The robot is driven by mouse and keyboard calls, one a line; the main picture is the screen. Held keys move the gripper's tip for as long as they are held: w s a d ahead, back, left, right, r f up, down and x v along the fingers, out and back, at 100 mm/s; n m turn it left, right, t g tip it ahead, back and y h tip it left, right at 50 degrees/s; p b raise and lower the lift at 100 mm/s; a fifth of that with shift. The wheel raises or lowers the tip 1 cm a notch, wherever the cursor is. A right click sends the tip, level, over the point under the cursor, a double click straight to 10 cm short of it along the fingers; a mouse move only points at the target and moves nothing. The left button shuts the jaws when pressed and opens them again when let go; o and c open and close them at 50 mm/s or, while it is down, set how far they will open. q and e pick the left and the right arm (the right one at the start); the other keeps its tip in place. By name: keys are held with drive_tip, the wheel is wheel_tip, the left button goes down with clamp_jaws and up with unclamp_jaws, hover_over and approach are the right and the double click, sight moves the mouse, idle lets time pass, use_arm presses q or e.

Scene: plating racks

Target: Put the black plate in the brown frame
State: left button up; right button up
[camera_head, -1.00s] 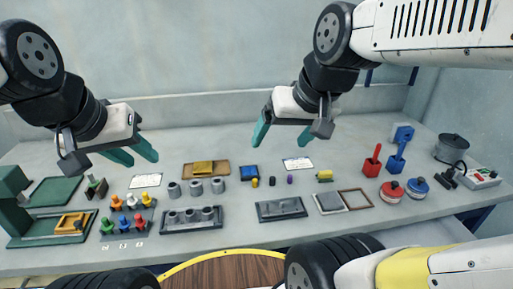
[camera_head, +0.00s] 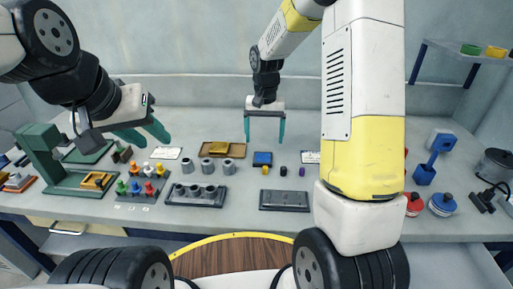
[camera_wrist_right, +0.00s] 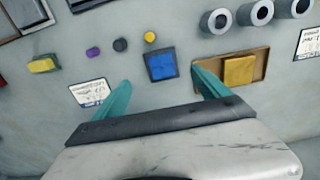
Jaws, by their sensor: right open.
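A dark grey plate (camera_wrist_right: 27,14) lies at the top left of the right wrist view. The edge of a thin brown frame (camera_wrist_right: 5,27) shows beside it, cut off by the picture border. In the head view both are hidden behind my right arm. My right gripper (camera_head: 264,130) is open and empty, pointing down above the back of the bench, near a blue square with a dark border (camera_head: 263,158). In the right wrist view that square lies between the fingers (camera_wrist_right: 161,78), not held. My left gripper (camera_head: 149,133) is open and empty above the left part of the bench.
A brown tray with a yellow block (camera_head: 223,142), a dark tray (camera_head: 285,207), grey cylinders on a rack (camera_head: 196,201) and coloured pegs (camera_head: 149,188) stand on the bench. A green press (camera_head: 40,150) is at left. A blue tool (camera_head: 424,174) is at right.

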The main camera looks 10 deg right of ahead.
sight(263, 157)
drive_tip(key=f, duration=0.8)
drive_tip(key=shift+w+a+f, duration=0.1)
drive_tip(key=shift+w+f, duration=0.05)
drive_tip(key=shift+w, duration=0.15)
clamp_jaws()
